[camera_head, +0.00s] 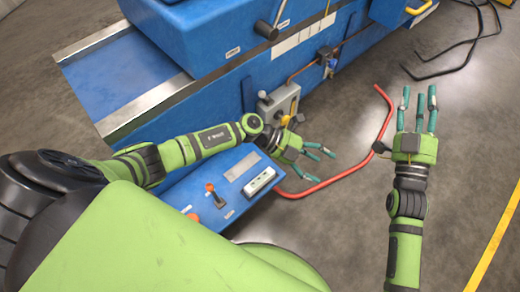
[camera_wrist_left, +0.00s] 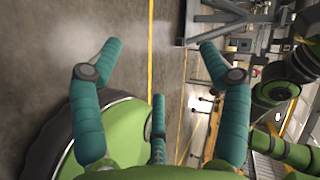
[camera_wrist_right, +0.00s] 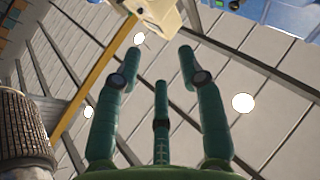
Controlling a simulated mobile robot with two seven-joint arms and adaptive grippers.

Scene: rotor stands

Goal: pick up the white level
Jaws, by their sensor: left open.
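The white level (camera_head: 260,181), a short bar with small green windows, lies on the sloped blue control panel (camera_head: 226,212) in the head view. My left gripper (camera_head: 322,151) is beyond the level and to its right, apart from it. Its teal fingers (camera_wrist_left: 160,60) are spread and empty in the left wrist view. My right gripper (camera_head: 419,100) is far to the right above the floor, its fingers pointing away. The right wrist view shows its fingers (camera_wrist_right: 160,65) apart with nothing between them. The level shows in neither wrist view.
The panel also carries an orange-tipped lever (camera_head: 213,195) and a grey plate (camera_head: 243,166). A large blue machine (camera_head: 200,35) stands behind. A red bent bar (camera_head: 340,176) runs beside the panel. Black bent rods (camera_head: 455,52) lie on the floor at top right.

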